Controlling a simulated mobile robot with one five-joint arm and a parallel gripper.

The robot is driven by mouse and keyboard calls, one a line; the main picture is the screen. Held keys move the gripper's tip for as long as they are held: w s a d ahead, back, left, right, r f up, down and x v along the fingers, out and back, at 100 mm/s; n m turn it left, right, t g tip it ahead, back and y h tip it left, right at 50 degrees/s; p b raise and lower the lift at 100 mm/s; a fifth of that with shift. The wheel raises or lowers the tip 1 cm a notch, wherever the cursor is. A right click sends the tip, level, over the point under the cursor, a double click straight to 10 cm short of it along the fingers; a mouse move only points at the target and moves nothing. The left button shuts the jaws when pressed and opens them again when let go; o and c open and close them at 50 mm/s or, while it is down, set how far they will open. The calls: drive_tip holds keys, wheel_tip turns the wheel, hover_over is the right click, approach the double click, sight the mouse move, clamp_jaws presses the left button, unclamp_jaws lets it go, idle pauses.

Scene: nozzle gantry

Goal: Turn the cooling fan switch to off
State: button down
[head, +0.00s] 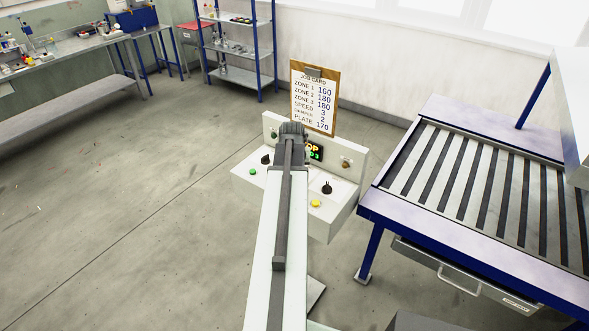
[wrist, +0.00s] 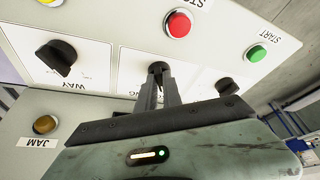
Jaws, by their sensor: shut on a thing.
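A white control panel (head: 344,206) stands in the middle of the head view, with my arm across its centre. In the wrist view, my gripper (wrist: 158,80) is shut on a small black switch knob (wrist: 157,67) on the panel face. The fingers hide most of the knob and of its label; only a few letters show, upside down, ending in "NG". Which way the knob points cannot be told.
Beside the held knob are another black knob (wrist: 62,57) marked "WAY", a red stop button (wrist: 178,23), a green start button (wrist: 255,54) and an amber lamp (wrist: 45,124) marked "JAM". A job card (head: 314,97) stands behind the panel. A slatted blue table (head: 400,200) is at right.

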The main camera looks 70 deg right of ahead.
drive_tip(key=shift+a, duration=0.1)
drive_tip(key=c, duration=1.5)
unclamp_jaws()
drive_tip(key=p+v, duration=0.7)
drive_tip(key=shift+r, duration=0.35)
drive_tip(key=shift+a, duration=0.1)
